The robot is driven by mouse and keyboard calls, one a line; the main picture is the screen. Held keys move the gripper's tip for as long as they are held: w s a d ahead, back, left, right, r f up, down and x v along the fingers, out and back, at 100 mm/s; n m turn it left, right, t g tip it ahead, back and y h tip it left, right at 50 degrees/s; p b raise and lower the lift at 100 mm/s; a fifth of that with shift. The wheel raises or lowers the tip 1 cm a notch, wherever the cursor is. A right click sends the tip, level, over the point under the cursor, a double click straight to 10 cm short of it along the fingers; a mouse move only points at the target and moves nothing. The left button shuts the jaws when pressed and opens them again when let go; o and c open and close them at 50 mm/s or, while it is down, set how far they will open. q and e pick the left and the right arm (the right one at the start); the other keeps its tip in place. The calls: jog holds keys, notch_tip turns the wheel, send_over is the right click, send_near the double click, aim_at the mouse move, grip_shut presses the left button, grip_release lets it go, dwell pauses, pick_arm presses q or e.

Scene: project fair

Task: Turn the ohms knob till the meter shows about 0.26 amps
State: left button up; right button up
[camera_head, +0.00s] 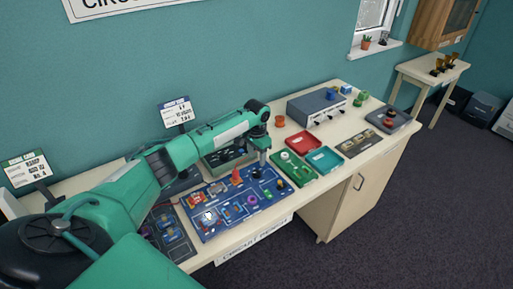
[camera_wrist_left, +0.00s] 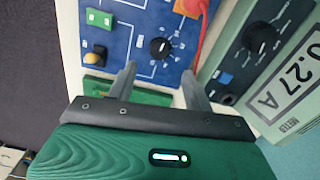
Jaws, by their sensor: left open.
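In the left wrist view a black knob (camera_wrist_left: 160,47) with white scale marks around it sits on the blue circuit board (camera_wrist_left: 135,14). It appears just beyond the fingertips of my left gripper (camera_wrist_left: 160,73), roughly centred between them. The fingers are apart and hold nothing; no contact with the knob shows. The meter (camera_wrist_left: 293,85) at the right reads 0.27 A. My right gripper is not in view.
A second black knob (camera_wrist_left: 262,40) sits on a dark panel right of the board. A red part (camera_wrist_left: 190,8) stands close to the right finger.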

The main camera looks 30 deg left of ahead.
pick_arm(q)
jog(key=shift+r+b, duration=0.65)
jog(key=shift+r, duration=2.35)
jog(key=shift+d+f, duration=0.1)
jog(key=shift+f, duration=0.05)
